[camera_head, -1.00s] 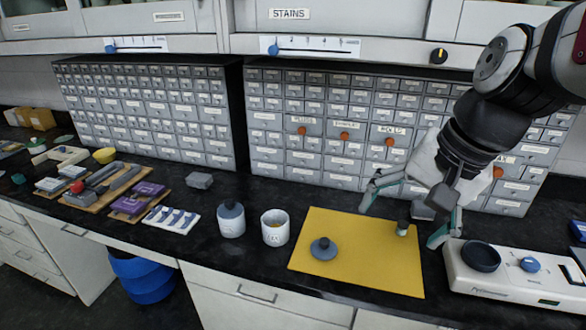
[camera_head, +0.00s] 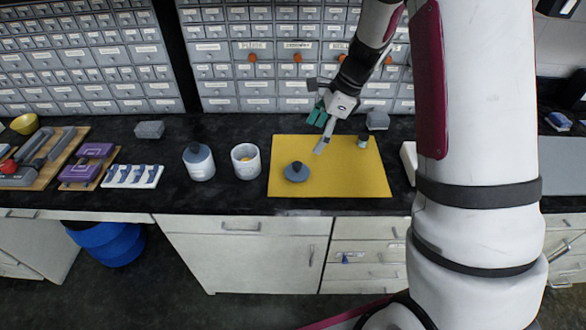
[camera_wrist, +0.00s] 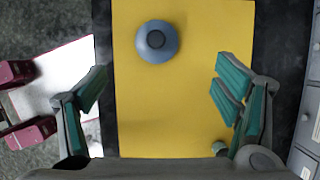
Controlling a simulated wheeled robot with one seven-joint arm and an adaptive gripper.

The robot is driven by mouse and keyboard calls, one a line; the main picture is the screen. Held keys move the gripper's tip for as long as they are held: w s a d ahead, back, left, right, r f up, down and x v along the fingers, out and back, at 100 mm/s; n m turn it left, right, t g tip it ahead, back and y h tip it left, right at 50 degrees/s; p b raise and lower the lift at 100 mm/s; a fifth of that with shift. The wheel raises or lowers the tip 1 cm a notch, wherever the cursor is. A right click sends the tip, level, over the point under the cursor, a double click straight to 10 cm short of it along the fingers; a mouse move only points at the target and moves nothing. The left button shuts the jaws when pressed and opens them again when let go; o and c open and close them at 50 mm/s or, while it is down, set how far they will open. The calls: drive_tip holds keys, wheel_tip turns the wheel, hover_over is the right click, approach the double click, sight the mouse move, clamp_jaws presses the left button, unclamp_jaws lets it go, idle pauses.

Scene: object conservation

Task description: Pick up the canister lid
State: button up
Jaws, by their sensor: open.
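The canister lid (camera_head: 297,172) is a blue-grey disc with a dark knob. It lies flat on the yellow mat (camera_head: 350,182), towards its left side. In the wrist view the lid (camera_wrist: 157,41) is near the top, beyond my fingertips and between their lines. My gripper (camera_head: 322,132) is open and empty, above the mat's back edge, behind and to the right of the lid. Its two teal-padded fingers are spread wide in the wrist view (camera_wrist: 160,88). An open white canister (camera_head: 246,162) with something yellowish inside stands just left of the mat.
A lidded canister (camera_head: 199,162) stands left of the open one. A small vial (camera_head: 363,141) stands at the mat's back right, close to my right finger in the wrist view (camera_wrist: 219,147). Drawer cabinets (camera_head: 290,60) line the back. The mat around the lid is clear.

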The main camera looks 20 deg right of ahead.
sight(299, 164)
drive_tip(key=x, duration=0.7)
drive_tip(key=shift+a+f+p, duration=0.1)
drive_tip(key=shift+f+p, duration=0.15)
drive_tip(key=shift+p, duration=0.05)
drive_tip(key=x, duration=0.3)
drive_tip(key=p+x, duration=0.1)
drive_tip(key=shift+s+a+f, duration=0.2)
drive_tip(key=shift+s, duration=0.05)
drive_tip(key=shift+w+a+f, duration=0.1)
drive_tip(key=shift+a+f, duration=0.05)
drive_tip(key=shift+f, duration=0.25)
drive_tip(key=c, duration=1.2)
